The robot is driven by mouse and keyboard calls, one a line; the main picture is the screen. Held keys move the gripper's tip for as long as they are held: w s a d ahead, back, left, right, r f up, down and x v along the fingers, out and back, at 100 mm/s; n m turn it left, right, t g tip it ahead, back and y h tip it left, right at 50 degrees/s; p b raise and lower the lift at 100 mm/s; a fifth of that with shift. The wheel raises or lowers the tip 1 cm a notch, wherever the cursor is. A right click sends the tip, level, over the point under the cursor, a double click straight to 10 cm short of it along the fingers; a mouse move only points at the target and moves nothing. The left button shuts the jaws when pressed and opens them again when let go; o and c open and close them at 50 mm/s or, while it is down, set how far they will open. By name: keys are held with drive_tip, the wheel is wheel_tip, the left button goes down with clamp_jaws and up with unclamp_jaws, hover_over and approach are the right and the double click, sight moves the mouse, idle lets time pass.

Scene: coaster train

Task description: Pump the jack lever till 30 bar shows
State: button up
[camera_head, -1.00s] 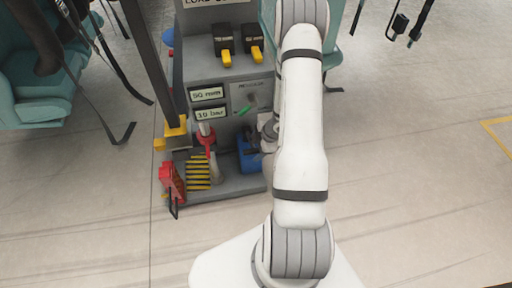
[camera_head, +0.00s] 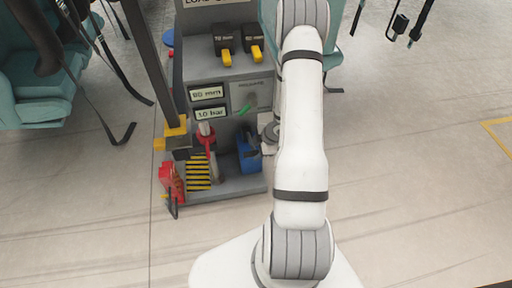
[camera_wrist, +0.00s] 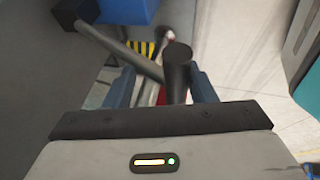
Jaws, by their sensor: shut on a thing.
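The jack lever (camera_wrist: 125,47) is a grey rod with a dark, round-ended grip, seen in the wrist view. My gripper (camera_wrist: 163,86) is shut on the grip end, with one blue-grey finger on each side. A blue jack body (camera_head: 248,152) stands low in the grey stand in the head view; its blue top also shows in the wrist view. My white arm hides most of my gripper and the lever in the head view. The lower display (camera_head: 210,113) seems to read 10 bar, its digits small. The upper display (camera_head: 207,93) is in mm, perhaps 80.
The grey stand (camera_head: 230,185) also holds a red-handled part (camera_head: 205,132), a yellow-black striped pad (camera_head: 198,172) and a red block (camera_head: 172,182). Teal seats (camera_head: 40,70) with hanging straps are at left. The floor at right is clear.

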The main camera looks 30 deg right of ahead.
drive_tip(key=o, duration=1.3)
drive_tip(key=shift+s+a+f, duration=0.1)
drive_tip(key=shift+s+f, duration=0.15)
drive_tip(key=shift+f, duration=0.2)
drive_tip(key=p+v, duration=0.4)
drive_tip(key=v, duration=0.2)
drive_tip(key=shift+r, duration=0.4)
drive_tip(key=shift+s+d+r, duration=0.25)
drive_tip(key=shift+d+r, duration=0.05)
drive_tip(key=shift+r, duration=0.1)
